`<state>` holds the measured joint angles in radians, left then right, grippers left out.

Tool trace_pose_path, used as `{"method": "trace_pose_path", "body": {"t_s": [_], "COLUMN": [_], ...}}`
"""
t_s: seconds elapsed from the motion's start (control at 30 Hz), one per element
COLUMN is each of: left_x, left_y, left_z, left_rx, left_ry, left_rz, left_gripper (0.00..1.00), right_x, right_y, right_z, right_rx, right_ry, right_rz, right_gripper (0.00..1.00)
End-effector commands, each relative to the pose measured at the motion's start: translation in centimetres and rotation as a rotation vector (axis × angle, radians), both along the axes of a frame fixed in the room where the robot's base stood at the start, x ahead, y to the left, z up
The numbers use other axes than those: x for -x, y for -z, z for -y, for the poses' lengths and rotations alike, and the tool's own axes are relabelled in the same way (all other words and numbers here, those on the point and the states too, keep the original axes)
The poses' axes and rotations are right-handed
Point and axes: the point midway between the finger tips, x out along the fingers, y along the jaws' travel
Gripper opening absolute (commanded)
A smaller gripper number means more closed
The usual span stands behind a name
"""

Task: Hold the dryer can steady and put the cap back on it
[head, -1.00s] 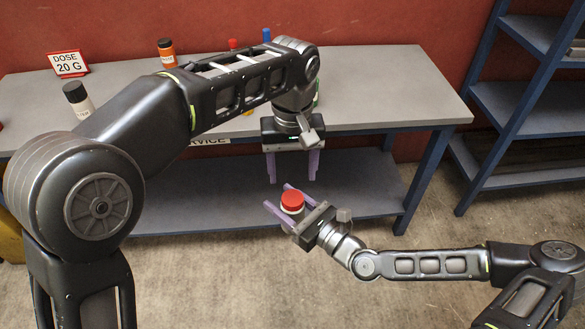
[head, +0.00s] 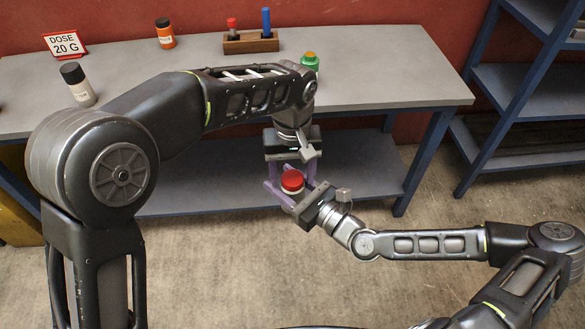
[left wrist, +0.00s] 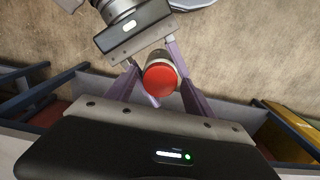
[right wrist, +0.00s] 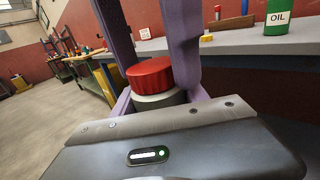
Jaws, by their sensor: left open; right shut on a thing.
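The can (right wrist: 160,101) is pale with a grey lower part, upright in my right gripper (head: 291,196), which is shut on it below the cap. A red ribbed cap (head: 292,180) sits on top of the can; I cannot tell how firmly it is seated. It also shows in the left wrist view (left wrist: 160,79) and the right wrist view (right wrist: 149,74). My left gripper (left wrist: 160,88) is open and points down from above, with its purple fingers on either side of the cap. I cannot tell whether they touch it.
The grey bench (head: 370,70) stands behind the grippers. On it are a black-capped bottle (head: 78,84), an orange jar (head: 165,33), a dose sign (head: 66,43), a wooden holder (head: 250,42) and a green oil container (head: 310,63). Blue shelving (head: 530,95) stands right. Open floor lies in front.

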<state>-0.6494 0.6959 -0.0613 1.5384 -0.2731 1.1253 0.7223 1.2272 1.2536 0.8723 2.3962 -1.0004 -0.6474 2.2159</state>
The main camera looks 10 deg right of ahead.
Motion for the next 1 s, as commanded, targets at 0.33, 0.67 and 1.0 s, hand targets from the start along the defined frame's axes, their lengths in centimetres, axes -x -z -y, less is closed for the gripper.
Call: {"method": "trace_pose_path", "body": {"t_s": [0.33,0.67,1.0], "left_x": [0.0,0.0,0.0], "left_y": [-0.04,-0.06,-0.06], "left_z": [0.0,0.01,0.01], "left_rx": [0.0,0.0,0.0], "left_ry": [0.0,0.0,0.004], "left_rz": [0.0,0.0,0.0], "left_gripper": [0.45,0.18,0.0], "right_x": [0.0,-0.01,0.0], "right_y": [-0.03,-0.03,-0.03], "right_z": [-0.01,-0.01,-0.01], "right_rx": [-0.001,-0.001,-0.001], "right_ry": [0.0,0.0,0.0], "right_rz": [0.001,0.001,0.001], "right_gripper": [0.0,0.0,0.0]}}
